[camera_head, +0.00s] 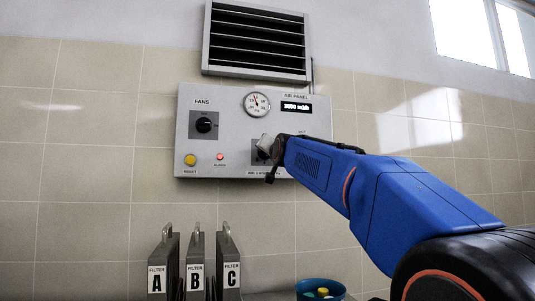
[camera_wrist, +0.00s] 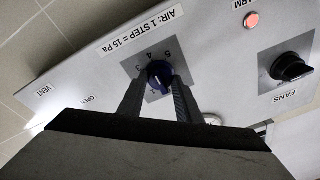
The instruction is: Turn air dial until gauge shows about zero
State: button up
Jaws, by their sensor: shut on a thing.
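The grey air panel (camera_head: 232,165) is on the tiled wall. Its round white gauge (camera_head: 256,104) has a needle pointing up and slightly left; its numbers are too small to read. The air dial, a dark blue knob (camera_wrist: 159,73), sits on a grey plate with step numbers, beside the label "AIR: 1 STEP = 15 Pa" (camera_wrist: 140,32). My gripper (camera_wrist: 158,86) is shut on the knob, one finger at each side. In the head view my gripper (camera_head: 268,147) hides most of the dial; the knob's exact setting cannot be told.
The panel has a black fans knob (camera_head: 204,125), a yellow reset button (camera_head: 190,160), a lit red alarm lamp (camera_head: 220,157) and a small display (camera_head: 296,107). A vent grille (camera_head: 257,42) is above. Filters A (camera_head: 157,280), B (camera_head: 195,277) and C (camera_head: 231,275) and a blue tub (camera_head: 320,288) are below.

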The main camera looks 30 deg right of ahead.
jog(key=o, duration=1)
jog(key=shift+o, duration=0.2)
jog(key=shift+s, duration=0.1)
jog(key=v, duration=1.7)
jog(key=shift+s+f, duration=0.1)
